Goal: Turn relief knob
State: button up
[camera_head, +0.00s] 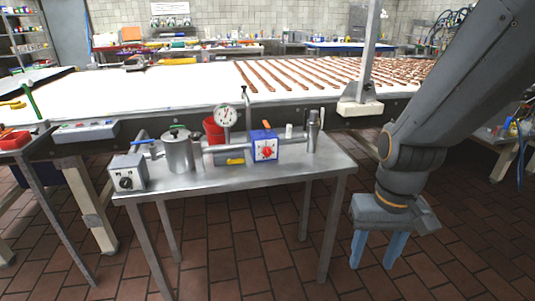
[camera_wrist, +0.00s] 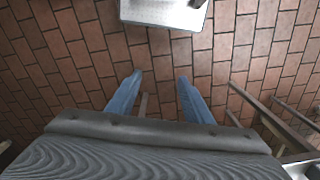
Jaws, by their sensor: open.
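A red knob (camera_head: 267,152) sits on the white face of a blue box (camera_head: 264,139) on the small steel table (camera_head: 222,183). A grey box with a dark knob (camera_head: 126,182) stands at the table's left end. I cannot tell from the pictures which knob is the relief knob. My gripper (camera_head: 376,262) hangs to the right of the table, below its top, with its two blue fingers apart and empty. In the wrist view the fingers (camera_wrist: 155,95) point over the brick floor, and a corner of a light metal surface shows at the top.
A metal pot (camera_head: 178,152), a dial gauge (camera_head: 227,117), a red container (camera_head: 213,132) and a metal cylinder (camera_head: 312,133) crowd the small table. Behind it runs a white conveyor (camera_head: 170,90) with rows of brown bars. The floor around my gripper is clear.

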jog(key=n+t+y+b, duration=0.3)
jog(key=t+y+b, duration=0.2)
jog(key=t+b, duration=1.1)
send_near(268, 152)
jog(key=f+t, duration=0.1)
jog(key=x, duration=0.8)
jog(key=shift+w+a, duration=0.15)
jog(key=c, duration=1.1)
